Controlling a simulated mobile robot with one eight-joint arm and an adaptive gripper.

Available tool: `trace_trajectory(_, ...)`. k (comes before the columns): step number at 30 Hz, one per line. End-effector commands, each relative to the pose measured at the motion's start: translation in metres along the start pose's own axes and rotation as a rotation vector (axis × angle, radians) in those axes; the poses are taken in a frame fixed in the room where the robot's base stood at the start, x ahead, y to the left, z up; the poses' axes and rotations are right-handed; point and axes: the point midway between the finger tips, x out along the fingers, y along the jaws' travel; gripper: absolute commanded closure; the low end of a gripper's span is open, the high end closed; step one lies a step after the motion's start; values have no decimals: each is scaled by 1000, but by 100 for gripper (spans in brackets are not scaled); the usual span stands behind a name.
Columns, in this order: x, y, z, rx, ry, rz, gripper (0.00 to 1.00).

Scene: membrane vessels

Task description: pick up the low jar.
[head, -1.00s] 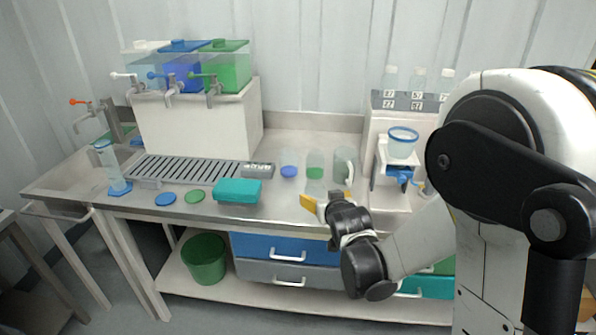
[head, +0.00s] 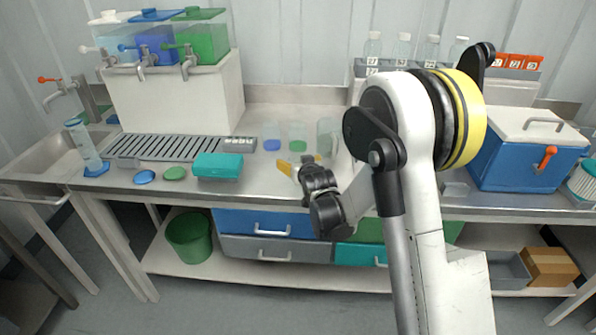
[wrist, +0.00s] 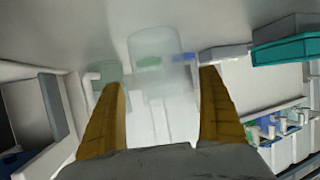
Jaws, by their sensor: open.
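Several clear vessels stand on the steel counter: one with a blue patch (head: 271,145), one with a green patch (head: 298,146), and one at the right with a handle (head: 325,136). Which is the low jar I cannot tell for sure. My gripper (head: 300,163) is open and empty, its yellow fingers just in front of the green-patched vessel. In the wrist view my gripper (wrist: 162,80) has that clear vessel (wrist: 152,42) beyond and between its fingertips. The blue patch (wrist: 185,57) lies to its right, the handled vessel (wrist: 108,72) to its left.
A teal box (head: 218,166) and two round lids, blue (head: 145,177) and green (head: 175,173), lie left on the counter (head: 245,185). A drain grille (head: 180,148) lies behind them. A blue cooler (head: 520,165) stands at the right.

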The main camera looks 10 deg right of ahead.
Motion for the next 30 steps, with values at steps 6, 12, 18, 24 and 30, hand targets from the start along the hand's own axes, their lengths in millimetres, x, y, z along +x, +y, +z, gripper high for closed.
trace_trajectory(6,15,-1,-1,0,0,-1,12)
trace_trajectory(12,14,-1,-1,0,0,-1,42)
trace_trajectory(18,14,-1,-1,0,0,-1,69)
trace_trajectory(24,14,-1,-1,0,0,-1,69)
trace_trajectory(30,10,-1,-10,0,0,-1,69)
